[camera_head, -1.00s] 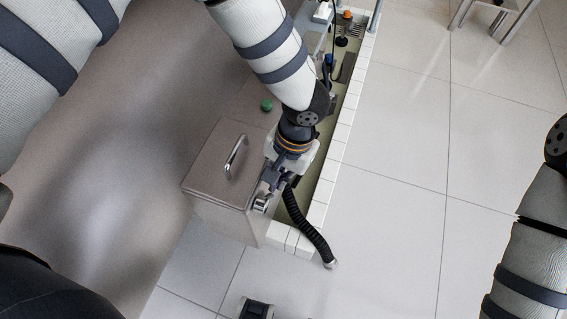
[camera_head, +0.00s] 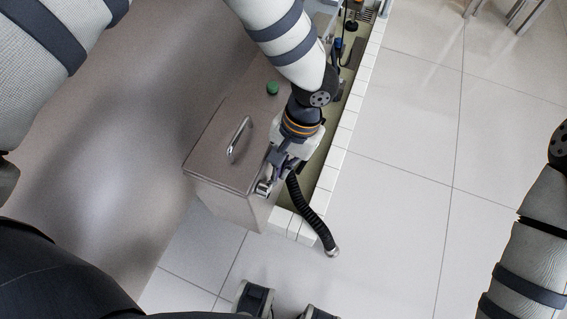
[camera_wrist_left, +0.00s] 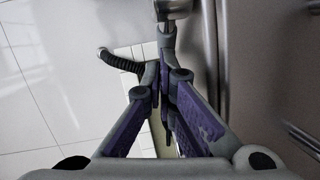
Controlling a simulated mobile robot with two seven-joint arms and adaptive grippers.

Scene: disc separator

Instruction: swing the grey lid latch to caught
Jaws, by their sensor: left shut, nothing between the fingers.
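The grey lid latch (camera_head: 264,187) is a small metallic piece at the near right corner of a brown-grey box lid (camera_head: 213,150). My left gripper (camera_head: 274,176) is at the latch, with its fingers pointing down at it. In the left wrist view the gripper (camera_wrist_left: 166,68) has its fingertips together with nothing held between them. A metal piece that looks like the latch (camera_wrist_left: 172,9) is just past the tips. I cannot tell if they touch. The fingers partly hide the latch in the head view. My right gripper is out of view.
A chrome handle (camera_head: 239,138) and a green knob (camera_head: 272,88) stand on the lid. A black ribbed hose (camera_head: 308,212) hangs over the white tiled edge (camera_head: 332,160) right of the box.

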